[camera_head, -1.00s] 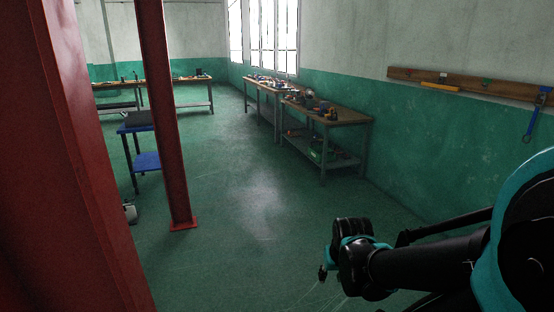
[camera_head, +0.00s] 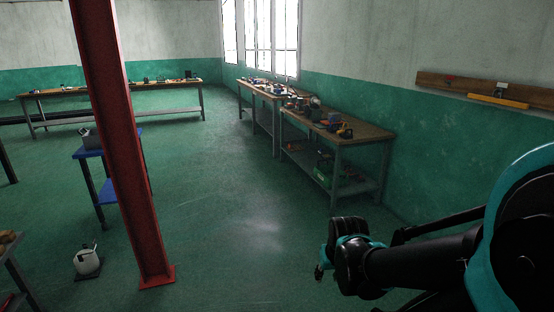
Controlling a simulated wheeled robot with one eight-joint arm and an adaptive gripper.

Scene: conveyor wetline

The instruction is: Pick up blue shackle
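I cannot make out a blue shackle in the present view; small items on the benches are too small to tell apart. My gripper (camera_head: 320,270) hangs at the lower right in front of my black and teal arm, over the floor. Its fingers are small and dark and partly hidden by the wrist, so I cannot tell whether they are open or shut. No object shows held in it.
Two workbenches with tools, a nearer one (camera_head: 372,137) and a farther one (camera_head: 262,92), line the right wall. A red post (camera_head: 125,170) stands left, with a blue cart (camera_head: 108,190) behind it. A wall rack (camera_head: 450,83) hangs right. The middle floor is clear.

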